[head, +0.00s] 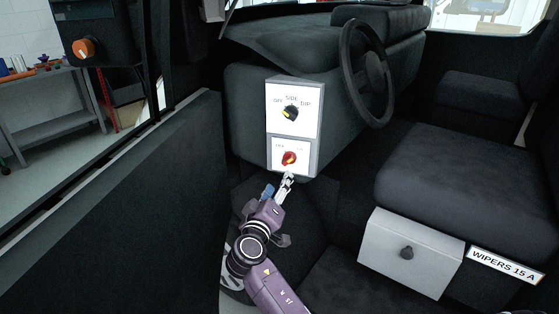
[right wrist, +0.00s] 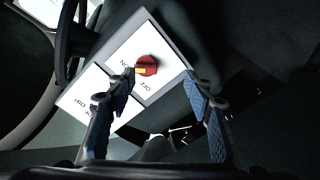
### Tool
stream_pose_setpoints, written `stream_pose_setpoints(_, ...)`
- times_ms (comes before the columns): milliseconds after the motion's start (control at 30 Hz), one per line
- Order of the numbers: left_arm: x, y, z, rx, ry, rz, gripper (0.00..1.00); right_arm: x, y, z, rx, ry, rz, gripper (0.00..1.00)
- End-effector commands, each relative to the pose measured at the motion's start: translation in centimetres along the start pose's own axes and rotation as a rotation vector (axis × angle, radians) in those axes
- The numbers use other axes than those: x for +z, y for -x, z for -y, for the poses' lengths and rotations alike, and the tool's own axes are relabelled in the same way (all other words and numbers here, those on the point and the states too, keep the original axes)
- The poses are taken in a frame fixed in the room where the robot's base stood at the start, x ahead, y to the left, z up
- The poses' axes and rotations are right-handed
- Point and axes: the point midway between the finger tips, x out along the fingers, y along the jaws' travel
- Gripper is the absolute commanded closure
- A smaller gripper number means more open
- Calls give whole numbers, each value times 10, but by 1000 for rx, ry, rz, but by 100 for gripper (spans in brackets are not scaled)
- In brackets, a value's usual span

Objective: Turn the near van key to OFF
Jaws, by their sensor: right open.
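The near van key is a red rotary knob (head: 290,157) with a yellow mark, on the lower white panel (head: 305,168) of a grey box below the dash. In the right wrist view the knob (right wrist: 149,62) faces me beyond the fingertips. The panel letters ON and OFF show there; the yellow mark lies on the knob's ON-label side. My right gripper (head: 288,177) is just below the knob, fingers pointing up at it. Its fingers (right wrist: 160,78) are spread and empty, and appear apart from the knob. My left gripper is not in view.
A black selector with a yellow mark (head: 291,113) sits on the upper panel above the key. The steering wheel (head: 366,73) is to the right. A grey box with a dark knob (head: 407,254) stands under the seat (head: 450,190). The dark door (head: 130,220) bounds the left.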

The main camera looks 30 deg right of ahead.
Motion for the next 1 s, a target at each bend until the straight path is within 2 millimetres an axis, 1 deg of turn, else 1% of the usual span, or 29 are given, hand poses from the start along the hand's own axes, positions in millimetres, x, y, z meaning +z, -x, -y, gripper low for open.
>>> stream_pose_setpoints(33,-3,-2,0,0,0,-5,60,-4,0,-10,25,-13,-2,52)
stream_pose_setpoints(133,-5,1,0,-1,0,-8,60,-10,-6,-20,46,-20,-5,52)
stream_pose_setpoints(267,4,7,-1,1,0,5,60,-11,-23,-22,46,-18,-6,52)
stream_pose_setpoints(433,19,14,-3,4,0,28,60,-11,-52,-22,45,-17,-6,52)
stream_pose_setpoints(600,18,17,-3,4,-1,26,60,-10,-71,-21,43,-18,-7,52)
stream_pose_setpoints(700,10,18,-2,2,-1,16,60,-10,-76,-21,42,-19,-6,52)
stream_pose_setpoints(833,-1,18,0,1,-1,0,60,-9,-78,-20,41,-20,-6,52)
stream_pose_setpoints(967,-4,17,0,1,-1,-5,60,-9,-78,-20,41,-19,-6,52)
stream_pose_setpoints(1000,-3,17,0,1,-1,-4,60,-9,-78,-20,41,-19,-6,54)
